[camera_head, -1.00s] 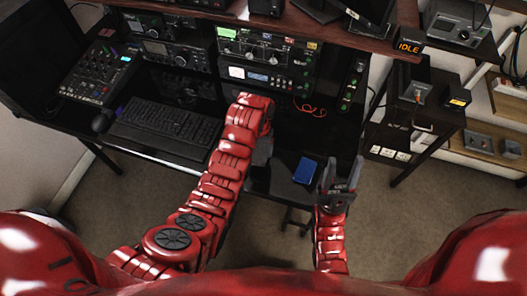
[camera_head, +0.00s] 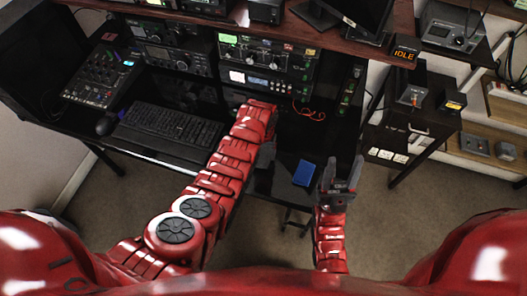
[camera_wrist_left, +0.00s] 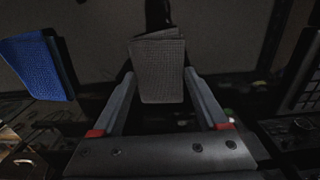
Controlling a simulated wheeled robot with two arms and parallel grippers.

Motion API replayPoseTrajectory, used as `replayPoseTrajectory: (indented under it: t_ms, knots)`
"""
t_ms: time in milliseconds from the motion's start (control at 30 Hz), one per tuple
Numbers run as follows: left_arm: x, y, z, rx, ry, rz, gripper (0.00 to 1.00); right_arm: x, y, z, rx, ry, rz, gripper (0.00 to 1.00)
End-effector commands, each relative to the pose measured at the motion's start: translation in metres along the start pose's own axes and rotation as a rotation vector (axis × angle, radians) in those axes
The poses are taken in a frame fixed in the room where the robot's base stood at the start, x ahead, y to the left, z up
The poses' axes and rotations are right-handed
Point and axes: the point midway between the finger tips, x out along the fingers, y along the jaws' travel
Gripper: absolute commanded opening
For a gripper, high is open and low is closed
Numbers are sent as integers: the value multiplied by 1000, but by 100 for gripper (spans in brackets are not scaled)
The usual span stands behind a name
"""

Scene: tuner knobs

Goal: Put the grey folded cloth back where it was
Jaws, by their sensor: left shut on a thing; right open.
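The grey folded cloth (camera_wrist_left: 158,68) is between the fingers of my left gripper (camera_wrist_left: 160,78) in the left wrist view. The gripper is shut on it, and the cloth sticks out past the fingertips. In the head view my left arm hides most of this gripper, and I cannot make out the cloth clearly there. A blue folded cloth (camera_head: 303,172) lies near the desk's front edge, to the right of my left gripper; it also shows in the left wrist view (camera_wrist_left: 36,66). My right gripper (camera_head: 341,172) is open and empty, in front of the desk.
A keyboard (camera_head: 168,129) and a mouse (camera_head: 106,124) lie on the dark desk's left part. Radio units (camera_head: 266,65) stand along the back. A thin red cable (camera_head: 309,112) hangs at the right. A shelf with devices (camera_head: 410,115) stands further right.

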Motion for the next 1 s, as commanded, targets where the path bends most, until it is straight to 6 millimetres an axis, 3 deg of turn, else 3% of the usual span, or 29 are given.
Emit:
replayPoseTrajectory:
  t_ms: [67,100,200,667,1000]
  knots:
    - [1,0,0,0,-1,0,32,0,0,0,0,0,0,50]
    - [1,0,0,0,-1,0,80,0,0,0,0,0,0,50]
    - [0,0,0,0,-1,0,98,0,0,0,0,0,0,50]
    - [-8,0,-1,0,1,1,100,-3,0,1,0,0,0,50]
    - [-54,0,-2,1,7,1,100,-18,-1,3,0,0,0,50]
